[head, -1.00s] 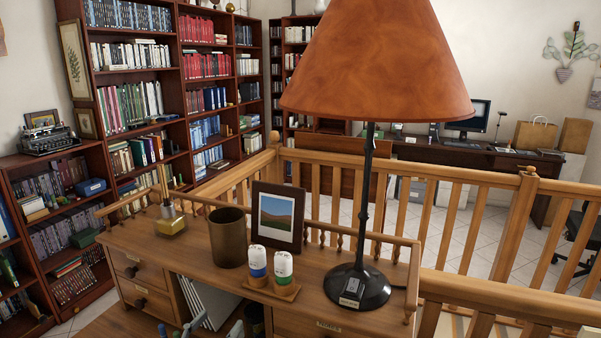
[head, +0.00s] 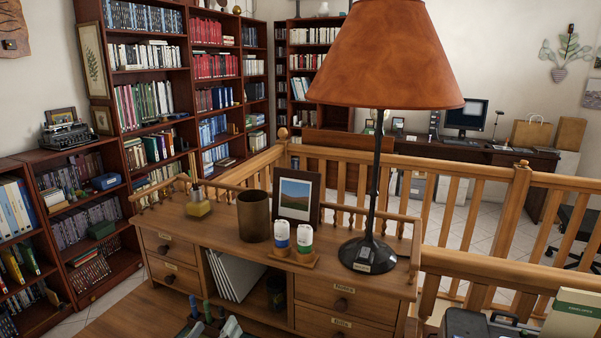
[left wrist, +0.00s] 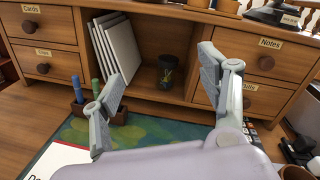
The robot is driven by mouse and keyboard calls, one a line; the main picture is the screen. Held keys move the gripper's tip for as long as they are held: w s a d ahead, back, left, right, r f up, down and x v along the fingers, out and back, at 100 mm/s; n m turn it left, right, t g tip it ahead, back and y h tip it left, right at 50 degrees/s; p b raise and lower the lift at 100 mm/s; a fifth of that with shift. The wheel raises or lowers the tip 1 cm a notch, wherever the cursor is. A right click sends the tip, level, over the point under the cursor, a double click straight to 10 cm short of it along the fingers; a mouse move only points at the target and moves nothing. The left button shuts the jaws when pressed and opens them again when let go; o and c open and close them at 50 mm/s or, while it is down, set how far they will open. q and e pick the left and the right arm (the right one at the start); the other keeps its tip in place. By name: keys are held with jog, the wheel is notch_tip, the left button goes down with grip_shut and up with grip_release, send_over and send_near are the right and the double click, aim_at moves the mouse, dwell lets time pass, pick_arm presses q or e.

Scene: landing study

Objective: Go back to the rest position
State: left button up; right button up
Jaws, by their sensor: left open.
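My left gripper (head: 230,327) shows at the bottom edge of the head view, only its fingers in sight. In the left wrist view my left gripper (left wrist: 162,75) has its two grey fingers spread wide, with nothing between them. It is over the desktop, facing the desk's open shelf, where white folders (left wrist: 119,48) lean and a dark cup (left wrist: 168,72) stands. A pen holder (left wrist: 105,115) with blue and green pens is beside and beyond the left finger. My right gripper is in neither view.
The desk hutch (head: 170,228) carries a lamp (head: 376,170), a brown cup (head: 254,216), a photo frame (head: 297,200) and two small bottles on a stand. A black case (head: 470,325) and a box (head: 572,318) are at lower right. A wooden railing (head: 500,180) runs behind.

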pick_arm(q)
jog(key=s+a+f+n+g+y, duration=0.45)
jog(key=s+f+n+y, duration=0.4)
jog(key=n, duration=1.15)
jog(key=s+d+f+n+g+h, duration=0.1)
jog(key=s+f+n+g, duration=0.2)
jog(key=s, duration=0.4)
jog(key=s+f+n+g+h, duration=0.2)
jog(key=s+n+g, duration=0.1)
jog(key=s+n, duration=0.35)
jog(key=s+d+f+n+g+h, duration=0.1)
jog(key=s+f+n+g, duration=0.15)
jog(key=s, duration=0.55)
notch_tip(320, 180, down, 29)
jog(key=s+g+b, duration=0.2)
jog(key=b, duration=0.3)
jog(key=s+a+f+b, duration=0.1)
jog(key=s+f+b, duration=0.1)
jog(key=s+f, duration=0.5)
jog(key=s+a+f+g+b, duration=0.1)
jog(key=s+f, duration=0.7)
jog(key=f, duration=0.6)
jog(key=shift+s+a+n+b, duration=0.3)
jog(key=shift+b, duration=0.05)
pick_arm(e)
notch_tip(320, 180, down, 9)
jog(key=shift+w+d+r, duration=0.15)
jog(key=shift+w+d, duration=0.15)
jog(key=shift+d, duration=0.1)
